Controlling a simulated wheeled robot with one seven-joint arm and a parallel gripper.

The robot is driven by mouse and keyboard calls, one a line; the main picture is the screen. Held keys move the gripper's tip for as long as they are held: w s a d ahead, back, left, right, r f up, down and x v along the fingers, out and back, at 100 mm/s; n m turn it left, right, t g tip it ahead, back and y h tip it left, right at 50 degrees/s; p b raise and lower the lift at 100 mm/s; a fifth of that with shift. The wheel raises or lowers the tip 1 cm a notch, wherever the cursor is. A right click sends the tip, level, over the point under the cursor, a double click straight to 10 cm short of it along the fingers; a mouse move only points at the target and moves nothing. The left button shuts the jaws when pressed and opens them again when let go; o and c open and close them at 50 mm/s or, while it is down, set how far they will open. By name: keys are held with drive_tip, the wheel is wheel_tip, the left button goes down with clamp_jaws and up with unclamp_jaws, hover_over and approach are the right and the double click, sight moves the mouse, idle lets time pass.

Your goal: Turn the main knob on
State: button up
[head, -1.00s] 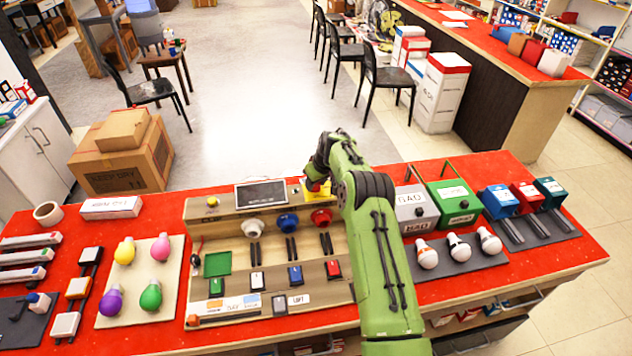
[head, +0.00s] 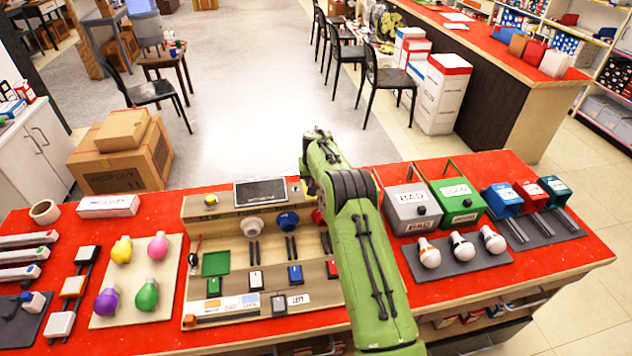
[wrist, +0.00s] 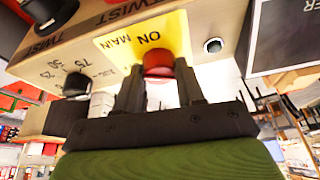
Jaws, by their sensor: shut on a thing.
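In the wrist view, the red main knob (wrist: 158,64) sits on a yellow label (wrist: 145,42) that reads "ON" and "MAIN". My gripper (wrist: 160,84) has one dark finger on each side of the knob and is shut on it. The knob's turn angle cannot be read.
In the wrist view, a dark dial (wrist: 77,85) with numbers and a silver button (wrist: 213,46) flank the label. In the head view, a grey box (head: 408,208) and a green box (head: 457,204) stand right of my arm. Coloured bulbs lie on a tray (head: 140,298) at left.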

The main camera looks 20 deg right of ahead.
drive_tip(key=m+h+p, duration=0.1)
drive_tip(key=m, duration=0.1)
drive_tip(key=m+g+p, duration=0.1)
drive_tip(key=m, duration=0.2)
drive_tip(key=shift+a+r+h+p, duration=0.1)
drive_tip(key=shift+r+h+p, duration=0.05)
drive_tip(key=shift+h+p, duration=0.25)
drive_tip(key=shift+w+m+g, duration=0.2)
drive_tip(key=shift+m+g, duration=0.1)
drive_tip(key=shift+m, duration=0.7)
drive_tip(key=shift+s+m+h, duration=0.1)
drive_tip(key=shift+m+h, duration=0.2)
drive_tip(key=o, duration=1)
drive_tip(key=shift+a, duration=0.1)
drive_tip(key=b, duration=0.2)
drive_tip(key=shift+s+a+r+b, duration=0.1)
drive_tip(key=shift+a+r+b, duration=0.1)
drive_tip(key=shift+r+b, duration=0.15)
drive_tip(key=v, duration=1.4)
drive_tip(key=shift+r, duration=0.45)
